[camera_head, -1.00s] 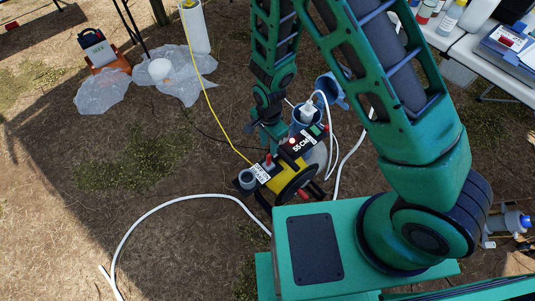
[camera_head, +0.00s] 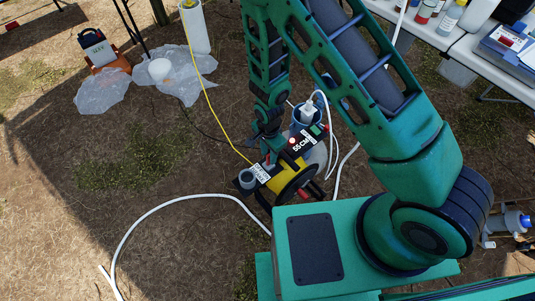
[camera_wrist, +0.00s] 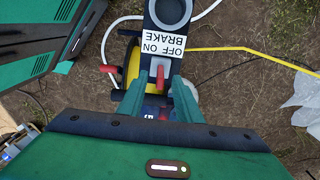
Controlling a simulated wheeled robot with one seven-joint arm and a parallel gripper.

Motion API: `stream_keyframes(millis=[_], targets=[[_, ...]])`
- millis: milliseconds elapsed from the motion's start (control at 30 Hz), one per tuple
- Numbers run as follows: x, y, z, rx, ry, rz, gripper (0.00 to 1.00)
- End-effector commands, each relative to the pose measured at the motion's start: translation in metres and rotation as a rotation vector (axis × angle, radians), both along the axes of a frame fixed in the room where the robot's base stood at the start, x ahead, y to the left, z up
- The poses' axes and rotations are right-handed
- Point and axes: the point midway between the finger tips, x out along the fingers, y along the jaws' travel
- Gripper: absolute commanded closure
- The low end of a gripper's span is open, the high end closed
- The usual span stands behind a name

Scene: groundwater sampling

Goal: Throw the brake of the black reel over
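The reel has a black frame, a yellow drum (camera_head: 283,180) and a black wheel with a red handle. Its white brake label (camera_wrist: 163,45) reads OFF, ON and BRAKE, and appears upside down in the wrist view. Below the label, the red brake lever (camera_wrist: 160,76) stands in a grey slot. My gripper (camera_wrist: 158,82) is at the lever, its two green fingers on either side with gaps between. I cannot tell whether either finger touches it. In the head view my gripper (camera_head: 269,153) is at the reel's top and hides the lever.
A yellow line (camera_head: 212,105) runs from the reel to a white pipe (camera_head: 195,28). A white hose (camera_head: 150,212) curves over the ground. A blue bucket (camera_head: 307,120) stands close behind the reel. A table (camera_head: 455,45) with bottles is at upper right. Bare ground lies left.

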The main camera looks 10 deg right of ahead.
Motion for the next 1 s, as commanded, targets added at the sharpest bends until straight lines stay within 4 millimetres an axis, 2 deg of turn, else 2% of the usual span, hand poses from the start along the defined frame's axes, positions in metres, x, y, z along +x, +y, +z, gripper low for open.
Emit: stream_keyframes(millis=[33, 100, 133, 367, 767, 1000], targets=[[0.000, 0.000, 0.000, 0.000, 0.000, 0.000, 0.78], [0.000, 0.000, 0.000, 0.000, 0.000, 0.000, 0.95], [0.000, 0.000, 0.000, 0.000, 0.000, 0.000, 1.00], [-0.003, -0.002, -0.001, 0.007, -0.010, -0.001, 1.00], [-0.033, -0.023, -0.011, 0.096, -0.140, -0.001, 0.97], [-0.036, -0.024, -0.011, 0.109, -0.162, 0.000, 0.97]])
